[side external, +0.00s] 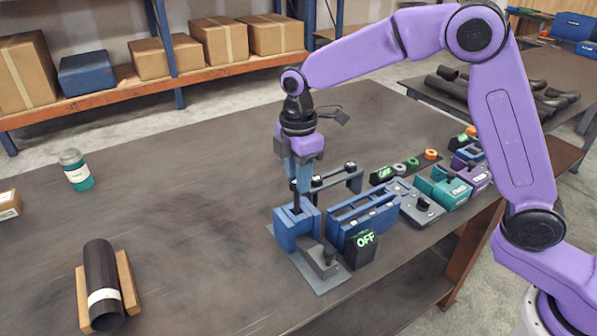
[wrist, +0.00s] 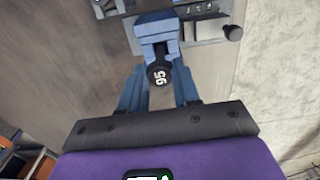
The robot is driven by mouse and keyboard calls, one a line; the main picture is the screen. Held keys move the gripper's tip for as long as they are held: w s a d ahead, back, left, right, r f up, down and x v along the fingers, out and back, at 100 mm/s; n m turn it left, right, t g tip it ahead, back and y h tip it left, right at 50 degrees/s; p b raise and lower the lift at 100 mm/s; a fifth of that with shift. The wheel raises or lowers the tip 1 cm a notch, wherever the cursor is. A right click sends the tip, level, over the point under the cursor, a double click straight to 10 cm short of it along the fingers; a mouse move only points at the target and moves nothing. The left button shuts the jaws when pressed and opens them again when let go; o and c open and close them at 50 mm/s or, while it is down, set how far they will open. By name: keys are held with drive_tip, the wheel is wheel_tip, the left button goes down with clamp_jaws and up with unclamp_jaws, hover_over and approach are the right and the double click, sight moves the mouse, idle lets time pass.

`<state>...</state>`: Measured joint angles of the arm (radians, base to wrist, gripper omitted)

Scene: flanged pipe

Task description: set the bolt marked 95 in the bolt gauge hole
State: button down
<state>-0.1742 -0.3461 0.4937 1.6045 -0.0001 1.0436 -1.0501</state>
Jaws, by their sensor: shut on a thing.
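The bolt marked 95 (wrist: 158,77) has a round black head with white digits, which faces the camera in the wrist view. My gripper (wrist: 160,88) is shut on it, with one blue finger on each side. In the side view my gripper (side external: 301,184) points straight down over a blue block fixture (side external: 310,222) on a grey plate, which looks like the bolt gauge. A dark shank shows below the fingers at the block. The blue block also shows just beyond the bolt in the wrist view (wrist: 157,24). The hole is hidden, so I cannot tell how far the shank is in.
A dark bolt rack (side external: 340,183) stands close behind my gripper. A blue slotted fixture (side external: 362,218) and a black OFF display (side external: 361,249) are to the right. A black pipe (side external: 101,280) lies in a wooden cradle at lower left.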

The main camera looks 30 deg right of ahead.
sight(299, 210)
drive_tip(key=shift+f, duration=1.65)
drive_tip(key=shift+f, duration=1.4)
drive_tip(key=shift+c, duration=1.7)
unclamp_jaws()
drive_tip(key=shift+r, duration=0.1)
drive_tip(key=shift+r, duration=3.4)
